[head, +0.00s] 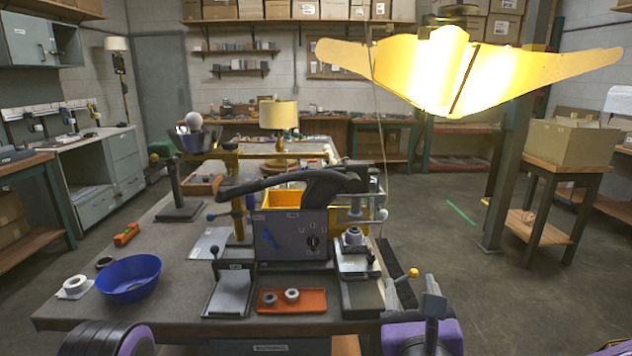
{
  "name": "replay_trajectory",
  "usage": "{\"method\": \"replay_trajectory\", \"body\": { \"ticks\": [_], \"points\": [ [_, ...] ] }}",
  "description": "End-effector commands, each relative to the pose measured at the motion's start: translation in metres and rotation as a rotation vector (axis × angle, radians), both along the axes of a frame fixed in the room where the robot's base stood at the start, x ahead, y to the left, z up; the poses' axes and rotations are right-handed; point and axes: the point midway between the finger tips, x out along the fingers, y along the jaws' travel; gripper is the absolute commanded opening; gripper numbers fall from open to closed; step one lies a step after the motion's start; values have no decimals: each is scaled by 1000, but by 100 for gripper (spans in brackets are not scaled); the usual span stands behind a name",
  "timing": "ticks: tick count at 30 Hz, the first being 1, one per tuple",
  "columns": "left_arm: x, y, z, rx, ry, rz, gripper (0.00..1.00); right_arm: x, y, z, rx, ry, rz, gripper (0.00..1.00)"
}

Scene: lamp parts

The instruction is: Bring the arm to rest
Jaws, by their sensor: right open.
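My right arm, purple and black, stands at the bottom edge of the head view, right of the table's front corner. Its dark gripper (433,308) shows only in part, apart from the parts on the table, and I see nothing held in it; it is open. A purple and black link of my left arm shows at the bottom left; the left gripper is out of the picture. A blue bowl-shaped shade (129,277) lies at the table's front left. An orange tray (310,301) holds two small rings. A grey box with a dial (291,236) stands mid-table.
The dark table (180,318) also bears a white ring part (73,286), an orange level (127,234), a metal fixture (356,255) and a lamp with a tan shade (278,115). A large lit lamp (435,65) hangs upper right.

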Motion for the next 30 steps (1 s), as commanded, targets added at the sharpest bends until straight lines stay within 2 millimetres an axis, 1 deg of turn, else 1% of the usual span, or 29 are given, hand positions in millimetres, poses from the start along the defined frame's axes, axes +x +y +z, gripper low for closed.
{"method": "replay_trajectory", "body": {
  "ticks": [4,8,11,14,15,17,20,21,23,24,26,27,29,30],
  "points": [
    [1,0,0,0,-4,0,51,2,13,0,-148,17,59,53],
    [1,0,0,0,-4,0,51,6,21,-10,-331,55,106,53],
    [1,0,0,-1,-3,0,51,10,27,-36,-537,115,158,53],
    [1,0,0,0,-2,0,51,12,30,-72,-736,193,221,53],
    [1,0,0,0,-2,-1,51,12,31,-89,-813,228,250,53],
    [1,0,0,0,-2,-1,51,10,30,-116,-928,283,297,53],
    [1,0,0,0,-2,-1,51,1,27,-169,-1132,383,399,53],
    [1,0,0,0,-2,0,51,-6,23,-196,-1224,433,453,53],
    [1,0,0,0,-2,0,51,-20,14,-238,-1368,511,549,53],
    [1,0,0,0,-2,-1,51,-34,5,-270,-1470,572,628,53],
    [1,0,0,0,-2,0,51,-60,-12,-316,-1617,661,757,53],
    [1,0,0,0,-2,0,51,-80,-26,-344,-1706,719,848,53],
    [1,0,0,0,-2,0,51,-112,-50,-381,-1823,805,985,53],
    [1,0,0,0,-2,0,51,-134,-69,-402,-1889,861,1073,53]
  ]
}}
